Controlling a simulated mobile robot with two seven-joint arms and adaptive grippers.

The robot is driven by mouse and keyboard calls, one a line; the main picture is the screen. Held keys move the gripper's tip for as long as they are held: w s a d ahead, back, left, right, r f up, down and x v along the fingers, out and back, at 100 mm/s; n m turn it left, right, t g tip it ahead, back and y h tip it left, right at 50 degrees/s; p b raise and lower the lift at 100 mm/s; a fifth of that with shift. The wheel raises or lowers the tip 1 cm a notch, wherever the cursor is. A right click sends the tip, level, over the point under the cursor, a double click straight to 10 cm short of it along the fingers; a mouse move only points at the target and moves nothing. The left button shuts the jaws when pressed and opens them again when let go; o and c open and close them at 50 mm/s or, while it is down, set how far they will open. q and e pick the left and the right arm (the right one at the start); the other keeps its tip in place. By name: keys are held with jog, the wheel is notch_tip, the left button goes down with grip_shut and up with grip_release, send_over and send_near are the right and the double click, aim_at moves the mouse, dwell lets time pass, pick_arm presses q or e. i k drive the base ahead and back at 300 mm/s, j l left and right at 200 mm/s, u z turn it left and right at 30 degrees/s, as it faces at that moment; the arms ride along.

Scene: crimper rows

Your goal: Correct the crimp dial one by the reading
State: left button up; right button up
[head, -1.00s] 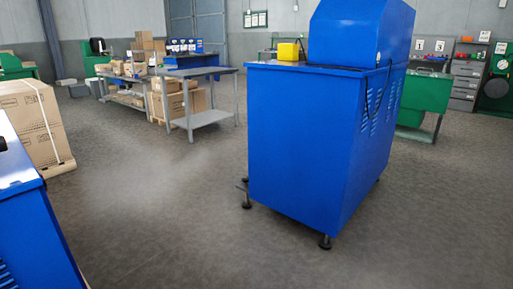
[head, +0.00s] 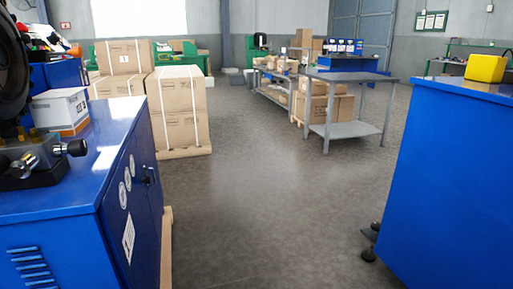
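A blue cabinet (head: 60,185) at the left carries a large dark round machine part (head: 12,70), partly cut off by the picture edge. A small metal fitting with black knobs (head: 40,158) sits on the cabinet top near the front. I cannot tell whether it is the crimp dial, and no reading is legible. A white and orange box (head: 60,110) stands behind it. Neither of my grippers is in view.
Another blue machine cabinet (head: 450,180) with a yellow box (head: 486,67) on top stands at the right. Between the cabinets the grey floor (head: 260,220) is clear. Strapped cartons on a pallet (head: 180,110) and a grey table (head: 350,78) stand farther back.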

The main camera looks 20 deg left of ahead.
aim_at(53, 38)
jog(key=i+u, duration=0.2)
jog(key=u, duration=0.2)
jog(key=i+l+u, duration=0.1)
jog(key=u, duration=0.25)
jog(key=i+l+u, duration=0.1)
jog(key=u, duration=0.3)
jog(key=i+l+u, duration=0.2)
jog(key=u, duration=0.15)
jog(key=i+l+u, duration=0.45)
jog(key=u, duration=0.15)
